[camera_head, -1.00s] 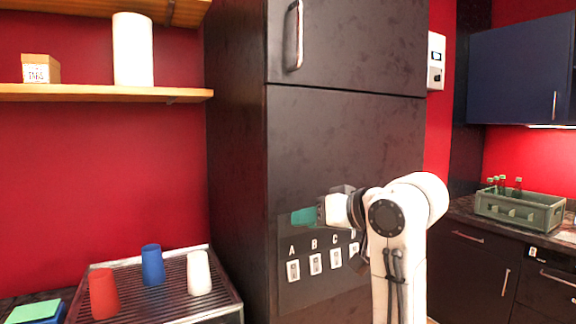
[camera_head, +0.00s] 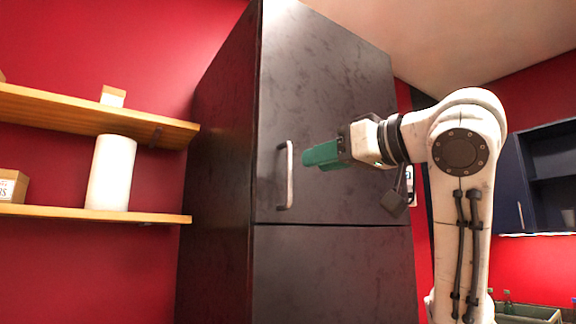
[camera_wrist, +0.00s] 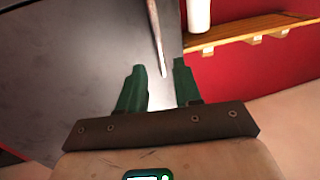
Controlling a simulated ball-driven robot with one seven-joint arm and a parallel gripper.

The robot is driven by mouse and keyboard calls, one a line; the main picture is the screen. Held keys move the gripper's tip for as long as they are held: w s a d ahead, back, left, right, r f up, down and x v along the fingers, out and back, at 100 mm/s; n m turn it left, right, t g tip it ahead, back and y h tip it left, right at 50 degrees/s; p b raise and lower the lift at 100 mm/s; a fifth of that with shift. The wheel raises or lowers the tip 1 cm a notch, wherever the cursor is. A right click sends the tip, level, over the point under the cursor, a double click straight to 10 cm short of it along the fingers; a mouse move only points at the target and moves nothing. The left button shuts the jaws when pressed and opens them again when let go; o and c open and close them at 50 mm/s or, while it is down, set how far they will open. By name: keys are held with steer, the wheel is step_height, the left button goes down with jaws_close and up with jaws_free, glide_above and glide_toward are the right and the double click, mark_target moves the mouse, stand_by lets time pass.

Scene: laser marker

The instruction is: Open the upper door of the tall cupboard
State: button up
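The tall cupboard is dark and marbled. Its upper door (camera_head: 335,95) looks shut, flush above the lower door (camera_head: 335,270). A silver vertical bar handle (camera_head: 290,175) sits at the upper door's lower left. My gripper (camera_head: 306,156) has green fingers pointing left, in front of the door and just right of the handle, with a small gap in the head view. In the wrist view the fingers (camera_wrist: 160,66) stand apart with nothing between them. The handle (camera_wrist: 156,35) shows there beyond the fingertips, roughly in line with the gap.
Two wooden shelves (camera_head: 75,211) on the red wall at left hold a white cylinder (camera_head: 111,172) and small boxes. A blue wall cabinet (camera_head: 512,180) is at the right, behind my arm.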

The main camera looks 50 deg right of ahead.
mark_target(292, 167)
steer(key=w, duration=0.2)
steer(key=w+p, duration=0.1)
steer(key=w, duration=0.2)
steer(key=w+p, duration=0.1)
steer(key=w, duration=0.2)
steer(key=shift+w+d, duration=0.15)
steer(key=shift+d, duration=0.2)
steer(key=shift+c, duration=0.3)
jaws_close()
